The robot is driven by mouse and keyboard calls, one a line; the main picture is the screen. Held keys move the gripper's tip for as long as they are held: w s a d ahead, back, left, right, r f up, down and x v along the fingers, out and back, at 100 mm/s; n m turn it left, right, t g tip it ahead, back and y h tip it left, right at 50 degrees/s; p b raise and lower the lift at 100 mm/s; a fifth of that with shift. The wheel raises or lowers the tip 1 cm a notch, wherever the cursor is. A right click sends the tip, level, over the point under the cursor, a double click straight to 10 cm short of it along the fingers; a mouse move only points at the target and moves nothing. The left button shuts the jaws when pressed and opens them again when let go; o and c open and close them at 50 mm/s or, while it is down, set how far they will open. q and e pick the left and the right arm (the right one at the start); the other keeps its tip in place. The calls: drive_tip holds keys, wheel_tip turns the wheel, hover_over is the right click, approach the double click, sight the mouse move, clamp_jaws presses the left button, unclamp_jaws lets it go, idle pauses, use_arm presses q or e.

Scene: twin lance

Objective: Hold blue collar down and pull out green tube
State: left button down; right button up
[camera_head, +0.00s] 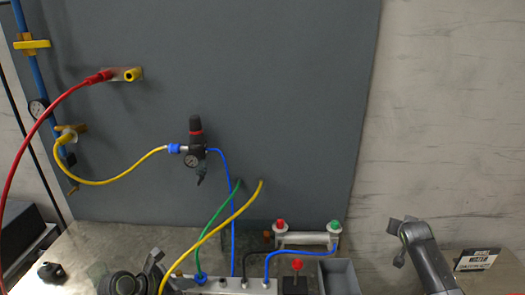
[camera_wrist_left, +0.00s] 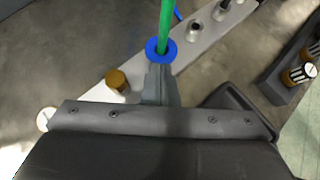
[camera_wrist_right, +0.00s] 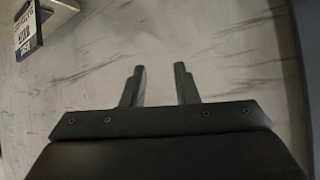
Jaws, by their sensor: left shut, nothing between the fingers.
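The green tube (camera_head: 217,217) rises from the blue collar (camera_head: 200,277) on the metal manifold bar, and its upper end is loose in front of the grey panel. In the left wrist view, the green tube (camera_wrist_left: 165,25) stands in the ring-shaped blue collar (camera_wrist_left: 161,51). My left gripper (camera_wrist_left: 159,72) is shut and empty, its fingertips right at the collar's near edge; whether they press on it I cannot tell. In the head view my left gripper (camera_head: 156,258) is left of the collar. My right gripper (camera_wrist_right: 159,72) is open and empty, far right of the tube (camera_head: 397,240).
A yellow tube (camera_head: 222,226) crosses close to the green tube, and a blue tube (camera_head: 232,230) runs behind. A brass fitting (camera_wrist_left: 117,81) stands beside the collar. A grey bin (camera_head: 338,277) and a cylinder with red and green knobs (camera_head: 306,238) lie to the right.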

drive_tip(key=w+r+m+t, duration=0.1)
drive_tip(key=w+r, duration=0.1)
drive_tip(key=r, duration=0.7)
drive_tip(key=w+r+m+t, duration=0.1)
drive_tip(key=w+r, duration=0.2)
drive_tip(key=r, duration=0.5)
drive_tip(key=a+r+m+t, duration=0.15)
drive_tip(key=a+r, duration=0.25)
drive_tip(key=r, duration=0.7)
drive_tip(key=a+r+m, duration=0.3)
drive_tip(key=r, duration=0.7)
drive_tip(key=m+g+y, duration=0.6)
drive_tip(key=g+y, duration=0.5)
drive_tip(key=g, duration=0.2)
hover_over(197, 261)
drive_tip(key=d, duration=0.5)
wheel_tip(197, 261, down, 31)
drive_tip(key=shift+x, duration=4.3)
drive_tip(key=shift+s+a, duration=0.1)
drive_tip(key=shift+s, duration=0.15)
